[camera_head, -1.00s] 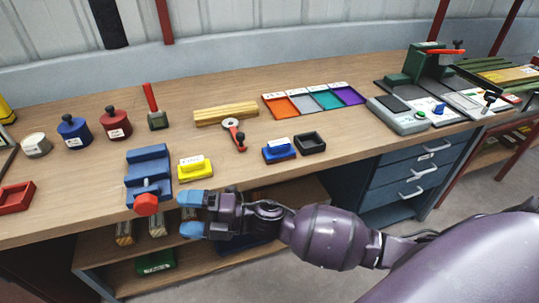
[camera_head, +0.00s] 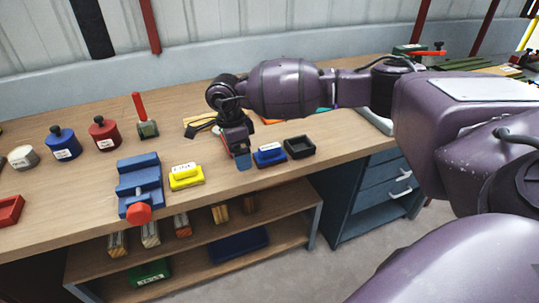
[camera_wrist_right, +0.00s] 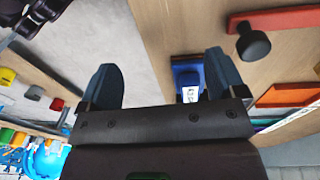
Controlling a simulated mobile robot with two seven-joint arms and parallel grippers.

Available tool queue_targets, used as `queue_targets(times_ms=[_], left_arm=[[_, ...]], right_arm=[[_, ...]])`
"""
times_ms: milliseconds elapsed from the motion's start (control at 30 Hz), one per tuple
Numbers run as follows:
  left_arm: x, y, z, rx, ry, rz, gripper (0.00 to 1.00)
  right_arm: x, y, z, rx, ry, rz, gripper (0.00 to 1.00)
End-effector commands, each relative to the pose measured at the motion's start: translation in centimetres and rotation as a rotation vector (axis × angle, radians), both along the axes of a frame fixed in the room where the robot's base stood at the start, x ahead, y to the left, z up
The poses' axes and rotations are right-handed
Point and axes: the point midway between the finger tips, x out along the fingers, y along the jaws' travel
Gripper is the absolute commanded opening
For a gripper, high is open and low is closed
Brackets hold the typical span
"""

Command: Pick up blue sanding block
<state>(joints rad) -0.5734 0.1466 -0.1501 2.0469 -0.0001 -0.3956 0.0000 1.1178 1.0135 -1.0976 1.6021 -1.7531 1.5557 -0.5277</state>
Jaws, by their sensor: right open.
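The blue sanding block (camera_head: 269,155) sits on the wooden bench near its front edge, between the yellow block (camera_head: 186,177) and a small black tray (camera_head: 299,147). My right gripper (camera_head: 242,159) is just left of the blue block in the head view, pointing down and empty. In the right wrist view my right gripper (camera_wrist_right: 164,78) has its fingers wide apart. The blue sanding block (camera_wrist_right: 187,77) shows there beyond the fingers, close to the right-hand finger, partly hidden by it and by the gripper body. My left gripper is not in view.
A blue vise-like fixture with a red knob (camera_head: 138,213) stands left of the yellow block. Blue (camera_head: 62,144) and red (camera_head: 104,134) jars stand behind, beside a red-handled tool (camera_head: 145,119). My arm covers most of the coloured trays. A lower shelf holds wooden pieces.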

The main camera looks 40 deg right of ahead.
Motion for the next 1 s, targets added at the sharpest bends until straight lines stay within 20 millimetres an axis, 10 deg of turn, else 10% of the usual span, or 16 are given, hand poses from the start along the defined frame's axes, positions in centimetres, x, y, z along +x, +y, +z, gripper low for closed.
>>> queue_targets(times_ms=[300,1000], left_arm=[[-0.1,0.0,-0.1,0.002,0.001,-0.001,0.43],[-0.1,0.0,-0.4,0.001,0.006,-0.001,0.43]], right_arm=[[1.6,-6.9,4.2,-0.317,-0.006,0.026,0.89],[0.8,-9.5,-2.0,-0.318,-0.004,0.026,0.89]])
